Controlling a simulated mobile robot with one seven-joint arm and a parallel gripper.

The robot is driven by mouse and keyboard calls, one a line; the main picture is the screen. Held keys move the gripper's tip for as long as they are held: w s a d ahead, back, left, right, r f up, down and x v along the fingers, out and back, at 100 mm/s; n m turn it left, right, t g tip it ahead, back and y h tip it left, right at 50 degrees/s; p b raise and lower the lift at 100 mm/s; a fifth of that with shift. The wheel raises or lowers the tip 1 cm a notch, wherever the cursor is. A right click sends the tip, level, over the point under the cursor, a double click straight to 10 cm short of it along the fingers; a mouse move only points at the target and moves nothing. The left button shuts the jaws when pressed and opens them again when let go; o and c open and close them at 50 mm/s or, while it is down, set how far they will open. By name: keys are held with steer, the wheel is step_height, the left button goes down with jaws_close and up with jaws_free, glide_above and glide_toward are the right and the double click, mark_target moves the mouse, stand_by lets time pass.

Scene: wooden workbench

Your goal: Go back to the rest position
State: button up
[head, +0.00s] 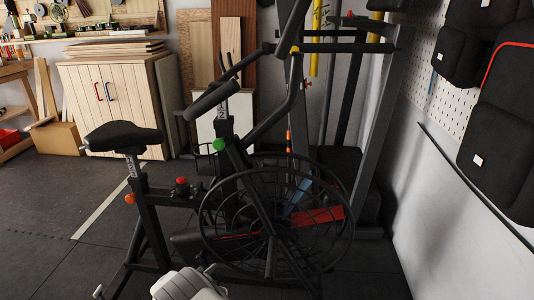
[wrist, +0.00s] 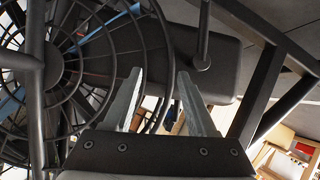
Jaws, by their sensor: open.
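My gripper (wrist: 159,74) shows in the wrist view with its two grey fingers apart and nothing between them. In the head view, a pale part of my arm shows at the bottom edge, in front of the exercise bike; the fingers cannot be made out there. The black exercise bike (head: 238,150) stands in the middle of the head view, with a large caged wheel (head: 215,222). In the wrist view, a caged wheel (wrist: 52,65) and dark frame bars lie beyond the fingers. I cannot tell how far they are from the fingertips.
The bike's seat (head: 124,136) is on the left. A wooden cabinet (head: 115,108) stands behind it. Black bags (head: 498,150) hang on the right wall's pegboard. A gym rack (head: 382,110) stands behind the bike. Dark floor (head: 45,200) is clear at the left.

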steer(key=w+d+r+m+g+h, duration=0.1)
steer(key=w+d+r+m+g, duration=0.1)
steer(key=d+r, duration=0.95)
steer(key=w+d+r+m+g+h, duration=0.15)
steer(key=d+r, duration=0.45)
steer(key=r, duration=1)
steer(key=s+d+r+g, duration=0.3)
steer(key=s+d+r, duration=0.7)
steer(key=d+r, duration=0.35)
steer(key=s+d+r+y, duration=0.2)
steer(key=s, duration=0.7)
steer(key=s+d+r+n+y, duration=0.1)
steer(key=s+d+r+y, duration=0.15)
steer(key=s, duration=0.65)
steer(key=s+d+r+y, duration=0.1)
steer(key=s+d+r, duration=0.15)
steer(key=s, duration=0.65)
step_height(320, 180, up, 28)
steer(key=a+p, duration=0.1)
steer(key=p, duration=2.7)
steer(key=shift+s+r+t, duration=0.2)
steer(key=shift+s+t, duration=0.15)
steer(key=shift+s, duration=0.05)
